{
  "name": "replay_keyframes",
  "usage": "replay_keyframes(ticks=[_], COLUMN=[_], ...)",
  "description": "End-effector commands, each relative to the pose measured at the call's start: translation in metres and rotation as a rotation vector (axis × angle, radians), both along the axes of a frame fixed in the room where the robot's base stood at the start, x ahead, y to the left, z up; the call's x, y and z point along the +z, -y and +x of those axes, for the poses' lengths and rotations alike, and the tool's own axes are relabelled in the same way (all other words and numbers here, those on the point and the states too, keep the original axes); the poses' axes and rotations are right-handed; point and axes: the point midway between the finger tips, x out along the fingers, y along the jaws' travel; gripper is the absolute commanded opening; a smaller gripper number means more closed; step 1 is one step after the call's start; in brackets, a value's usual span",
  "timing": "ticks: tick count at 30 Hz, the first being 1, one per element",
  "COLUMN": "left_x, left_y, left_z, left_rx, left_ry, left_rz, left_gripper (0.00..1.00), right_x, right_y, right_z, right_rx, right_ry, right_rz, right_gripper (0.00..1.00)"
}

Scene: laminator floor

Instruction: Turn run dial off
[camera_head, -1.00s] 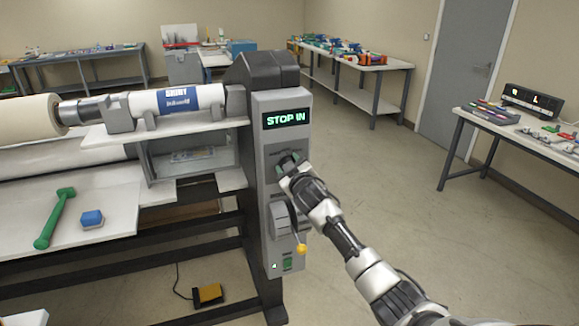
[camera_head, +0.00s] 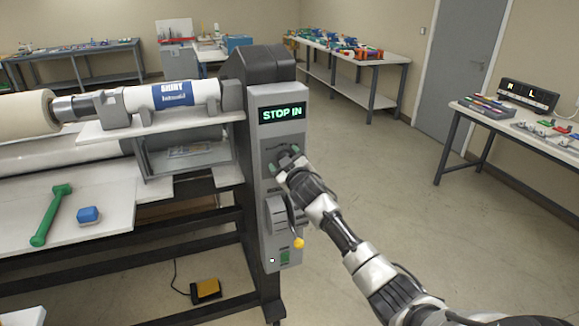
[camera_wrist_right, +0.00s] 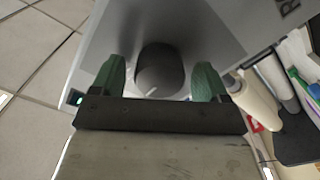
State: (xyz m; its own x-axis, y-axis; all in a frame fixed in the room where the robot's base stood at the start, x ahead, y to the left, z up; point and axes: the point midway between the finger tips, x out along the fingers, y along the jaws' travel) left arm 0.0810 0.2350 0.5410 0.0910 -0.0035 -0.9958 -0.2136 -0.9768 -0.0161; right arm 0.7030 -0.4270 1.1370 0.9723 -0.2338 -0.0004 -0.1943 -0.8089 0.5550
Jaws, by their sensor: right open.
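The run dial (camera_wrist_right: 160,70) is a dark round knob with a pale pointer line on the laminator's grey control panel (camera_head: 262,130). In the right wrist view it sits between the two green fingertips of my right gripper (camera_wrist_right: 160,82). The jaws are open, with a gap on both sides of the knob. In the head view my right gripper (camera_head: 283,160) is at the panel below the green-lit display (camera_head: 282,113), which reads "STOP IN", and it partly hides the dial. My left gripper is not in view.
Below the dial, a lever with a yellow knob (camera_head: 298,243) projects from the panel, close under my right arm. A yellow pedal (camera_head: 206,289) is on the floor.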

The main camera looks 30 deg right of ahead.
Motion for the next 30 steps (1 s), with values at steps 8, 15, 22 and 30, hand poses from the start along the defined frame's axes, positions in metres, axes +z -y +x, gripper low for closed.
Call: replay_keyframes(ticks=[8,15,22,30], left_x=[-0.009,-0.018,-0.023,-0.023], left_y=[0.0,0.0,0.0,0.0], left_z=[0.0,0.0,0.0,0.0], left_rx=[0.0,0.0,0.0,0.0], left_ry=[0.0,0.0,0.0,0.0], left_rz=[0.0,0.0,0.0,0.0], left_gripper=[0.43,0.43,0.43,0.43], right_x=[-0.004,-0.003,-0.002,0.0], right_y=[-0.008,-0.018,-0.023,-0.025], right_z=[-0.033,-0.074,-0.099,-0.104], right_rx=[0.002,0.002,0.0,-0.001], right_ry=[-0.001,-0.001,-0.002,-0.001], right_rz=[-0.001,-0.001,-0.002,-0.001], right_gripper=[0.76,0.76,0.76,0.76])
